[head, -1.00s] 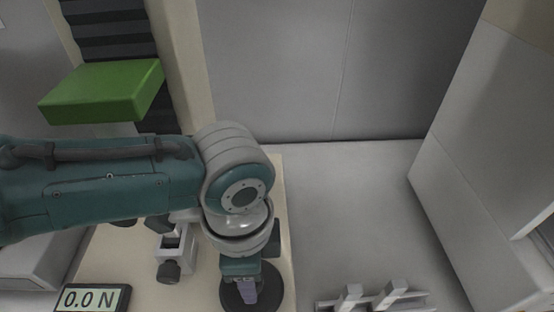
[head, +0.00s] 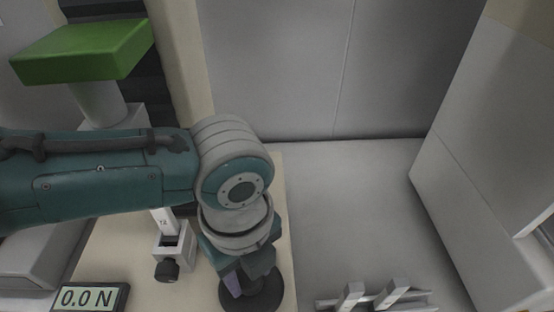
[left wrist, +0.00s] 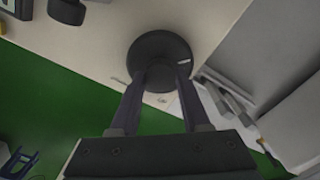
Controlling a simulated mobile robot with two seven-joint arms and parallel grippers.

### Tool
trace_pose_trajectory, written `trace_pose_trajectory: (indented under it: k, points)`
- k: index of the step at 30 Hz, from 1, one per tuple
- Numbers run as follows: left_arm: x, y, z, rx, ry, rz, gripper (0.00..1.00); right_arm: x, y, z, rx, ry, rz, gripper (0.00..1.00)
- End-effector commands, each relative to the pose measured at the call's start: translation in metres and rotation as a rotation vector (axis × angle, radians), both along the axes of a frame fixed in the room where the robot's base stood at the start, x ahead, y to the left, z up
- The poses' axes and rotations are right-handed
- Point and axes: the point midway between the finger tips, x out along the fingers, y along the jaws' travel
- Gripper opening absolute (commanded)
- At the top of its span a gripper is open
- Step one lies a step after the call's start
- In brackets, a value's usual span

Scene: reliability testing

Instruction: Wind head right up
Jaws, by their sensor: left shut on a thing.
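The head, a bright green block (head: 82,52) on a pale grey cylinder (head: 100,104), stands at the upper left of the head view, in front of a dark ribbed column. A round black handwheel (head: 268,296) lies at the bottom centre, and it also shows in the left wrist view (left wrist: 160,47). My left gripper (head: 236,286) points down at the wheel, its fingers (left wrist: 160,76) shut on part of it. The held part is mostly hidden between the fingers. My right gripper is not in view.
A force display (head: 88,298) reading 0.0 N sits at the lower left. A small grey clamp with a black knob (head: 167,271) stands left of the wheel. A grey rack (head: 380,298) lies at the lower right.

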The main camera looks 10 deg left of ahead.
Motion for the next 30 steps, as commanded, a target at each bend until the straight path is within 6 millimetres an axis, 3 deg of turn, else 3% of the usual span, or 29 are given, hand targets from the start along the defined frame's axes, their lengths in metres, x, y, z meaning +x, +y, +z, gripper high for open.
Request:
trace_pose_trajectory:
  k: [18, 30]
  points:
    - [0.0, 0.0, 0.0, -0.002, 0.001, -0.564, 0.0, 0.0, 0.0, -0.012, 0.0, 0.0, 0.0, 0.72]
    - [-0.001, 0.0, 0.0, -0.002, 0.001, -0.784, 0.0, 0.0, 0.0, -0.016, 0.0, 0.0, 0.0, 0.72]
